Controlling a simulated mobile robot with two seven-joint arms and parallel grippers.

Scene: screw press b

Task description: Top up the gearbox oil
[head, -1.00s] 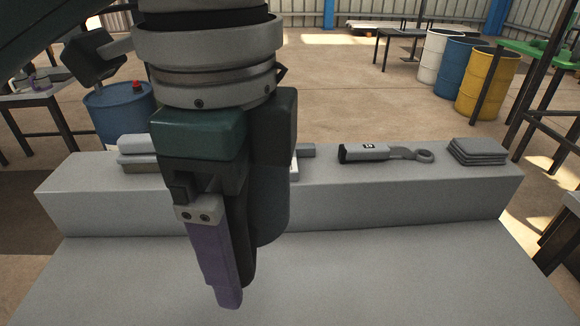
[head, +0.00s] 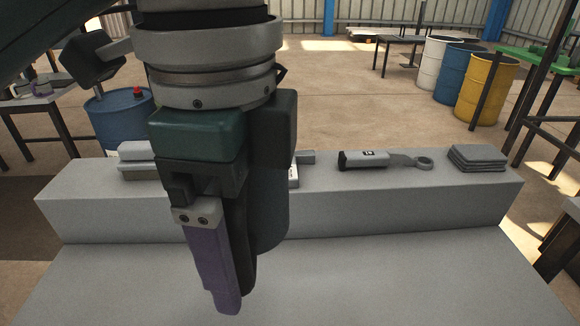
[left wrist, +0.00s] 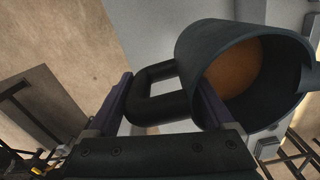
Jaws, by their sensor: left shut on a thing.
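My left gripper (head: 235,300) hangs at the left of centre in the head view, its purple finger pointing down. It is shut on the handle (left wrist: 150,95) of a dark jug (left wrist: 240,55). The left wrist view shows the jug's open mouth with amber-brown oil (left wrist: 233,70) inside. In the head view the jug (head: 270,215) is mostly hidden behind the gripper. I cannot pick out the gearbox or its filler opening for certain. My right gripper is not in view.
A grey ledge (head: 400,205) runs behind the gripper above a wide grey surface (head: 400,285). On the ledge lie a labelled tool with a ring end (head: 385,160), folded grey cloths (head: 477,158) and a grey item (head: 135,160). Drums (head: 485,90) stand farther back.

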